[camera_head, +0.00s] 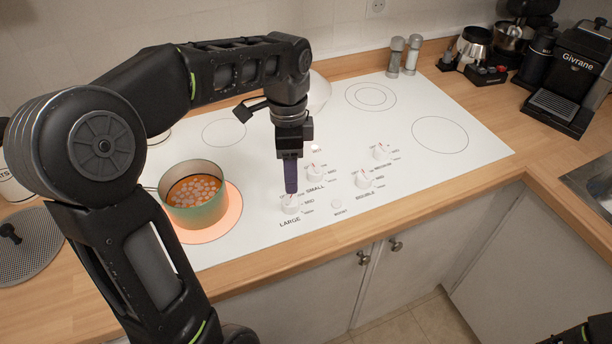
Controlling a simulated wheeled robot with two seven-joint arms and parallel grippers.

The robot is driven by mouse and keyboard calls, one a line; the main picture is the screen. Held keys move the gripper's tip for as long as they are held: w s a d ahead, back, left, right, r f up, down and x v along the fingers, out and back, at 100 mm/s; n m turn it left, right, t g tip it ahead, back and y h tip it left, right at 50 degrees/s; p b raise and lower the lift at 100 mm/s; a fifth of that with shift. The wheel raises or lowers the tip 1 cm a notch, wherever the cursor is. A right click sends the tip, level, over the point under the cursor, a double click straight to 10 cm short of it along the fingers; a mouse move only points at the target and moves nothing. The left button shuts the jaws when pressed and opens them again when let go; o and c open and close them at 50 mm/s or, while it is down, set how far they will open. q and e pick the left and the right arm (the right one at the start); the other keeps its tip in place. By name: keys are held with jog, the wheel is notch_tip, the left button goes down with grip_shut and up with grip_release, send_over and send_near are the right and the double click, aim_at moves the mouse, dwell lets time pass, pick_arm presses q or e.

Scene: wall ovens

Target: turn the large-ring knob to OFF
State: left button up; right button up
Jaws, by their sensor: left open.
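The white large-ring knob (290,206) is on the white cooktop's front part, beside the printed word LARGE. My left gripper (291,190) points down from above, with its fingertips right at the top of this knob. I see the fingers edge-on, so the gap between them is hidden; the gripper is open. I cannot tell whether the fingers touch the knob. The large ring (232,224) glows orange under a green pot (195,198) of orange soup. My right gripper is not in view; only a dark part of my right arm shows at the bottom right corner.
Other knobs stand close by: SMALL (314,172), DOUBLE (363,179) and another farther back (381,152). A pale rounded vessel (318,92) is behind my left wrist. Shakers (404,56) and a coffee machine (572,80) stand at the back right. The right cooktop rings are bare.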

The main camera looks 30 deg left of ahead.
aim_at(291, 199)
pick_arm(q)
jog(key=shift+s+r, duration=0.15)
jog(key=shift+s, duration=0.2)
jog(key=shift+w+f, duration=0.15)
jog(key=shift+f, duration=0.2)
jog(key=shift+f+p, duration=0.45)
jog(key=shift+f, duration=3.15)
jog(key=shift+c, duration=0.5)
grip_shut()
